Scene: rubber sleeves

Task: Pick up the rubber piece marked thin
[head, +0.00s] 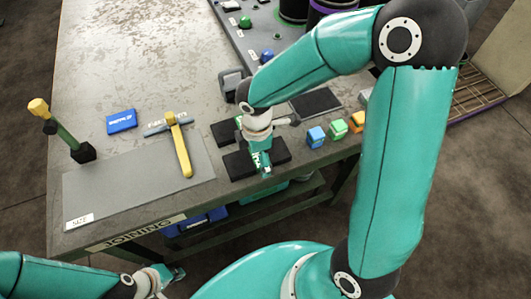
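No piece with a readable "thin" mark shows. Several black pads lie on the table near my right gripper: one pad (238,168) is under and beside the gripper, and another (222,133) lies just behind it. My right gripper (262,166) points down at the front pad, very close to it or touching it. A small pale and green patch shows at its fingers, too small to read. The gripper hides part of the pads, and I cannot tell whether it holds anything. My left gripper (175,273) is low at the bottom left, in front of the table and away from the pads.
Small blue (316,137), green (338,128) and orange (356,122) blocks stand right of the pads. A grey mat (110,190) holds a yellow-handled tool (180,150). A blue box (121,121) and a green-and-yellow tool (65,133) stand left. The table's (120,50) back left is clear.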

